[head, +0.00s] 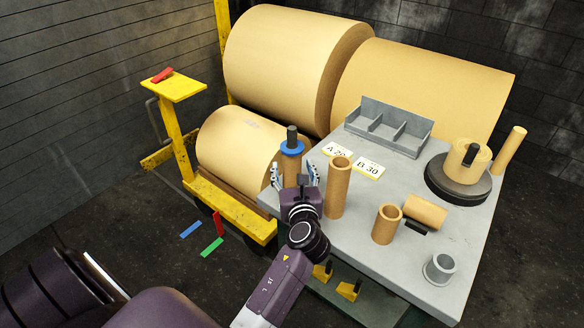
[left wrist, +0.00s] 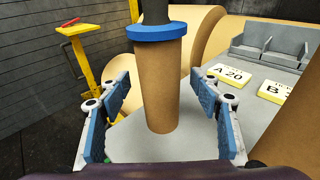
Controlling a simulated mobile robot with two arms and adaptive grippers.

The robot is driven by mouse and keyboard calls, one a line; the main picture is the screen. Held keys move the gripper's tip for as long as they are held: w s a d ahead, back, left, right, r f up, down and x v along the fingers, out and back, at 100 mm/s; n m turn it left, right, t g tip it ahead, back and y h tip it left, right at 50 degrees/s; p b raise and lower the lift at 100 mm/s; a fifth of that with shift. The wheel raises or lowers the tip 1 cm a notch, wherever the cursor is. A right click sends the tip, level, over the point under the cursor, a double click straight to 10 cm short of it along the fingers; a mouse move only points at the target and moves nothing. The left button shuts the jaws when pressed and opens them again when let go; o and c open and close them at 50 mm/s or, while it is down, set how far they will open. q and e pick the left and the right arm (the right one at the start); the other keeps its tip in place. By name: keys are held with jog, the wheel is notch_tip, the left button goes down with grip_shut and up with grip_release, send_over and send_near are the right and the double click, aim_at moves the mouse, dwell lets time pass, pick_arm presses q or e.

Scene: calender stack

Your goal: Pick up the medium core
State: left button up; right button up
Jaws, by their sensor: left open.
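A brown cardboard core (head: 291,168) stands upright at the table's left edge, with a blue collar (head: 292,148) and a dark rod at its top. In the left wrist view the core (left wrist: 160,85) stands between the finger pads, with gaps on both sides. My left gripper (head: 293,176) is open around it, one finger on each side. A taller core (head: 339,190) stands just to the right, and a shorter core (head: 386,225) stands further right. Another core (head: 425,210) lies on its side. No label shows which core is medium. My right gripper is not in view.
The grey table (head: 440,225) also holds a three-bay bin (head: 388,128), cards A 20 (head: 337,150) and B 30 (head: 368,168), a dark round stand (head: 455,188) with a roll, and a grey cup (head: 440,269). A yellow post (head: 175,135) is left.

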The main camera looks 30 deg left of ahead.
pick_arm(q)
jog(key=shift+x, duration=1.2)
jog(key=c, duration=1.2)
jog(key=shift+r, duration=0.1)
jog(key=shift+c, duration=0.5)
jog(key=shift+r, duration=0.1)
